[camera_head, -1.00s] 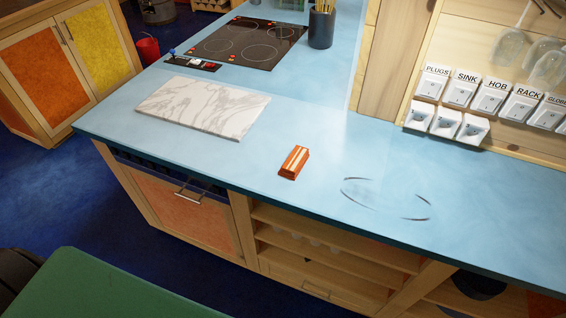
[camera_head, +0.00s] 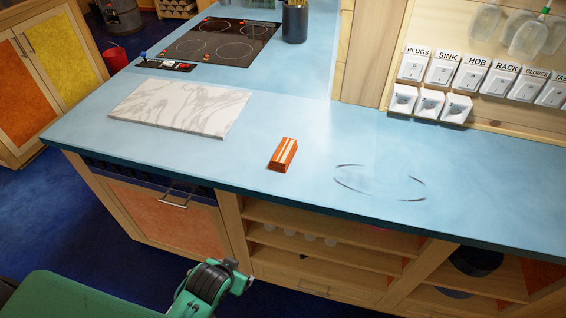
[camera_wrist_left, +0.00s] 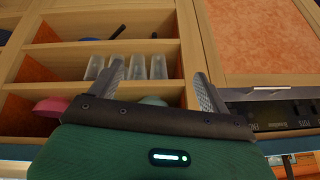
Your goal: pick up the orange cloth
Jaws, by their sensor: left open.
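The orange cloth (camera_head: 283,154) is a small folded bundle with pale stripes. It lies on the blue counter (camera_head: 310,180) near its front edge, to the right of the marble board. Nothing touches it. My left gripper shows in the left wrist view (camera_wrist_left: 158,70), with its two fingers apart and nothing between them. It faces the cabinet shelves, and the cloth is not visible in that view. In the head view a green and dark part of my left arm (camera_head: 207,285) shows at the bottom, below the counter edge. My right gripper is not in view.
A marble board (camera_head: 181,106) lies left of the cloth, and a hob (camera_head: 222,40) is behind it. Labelled switches (camera_head: 470,75) line the back wall. Open shelves (camera_head: 320,245) with cups are below. The counter around the cloth is clear.

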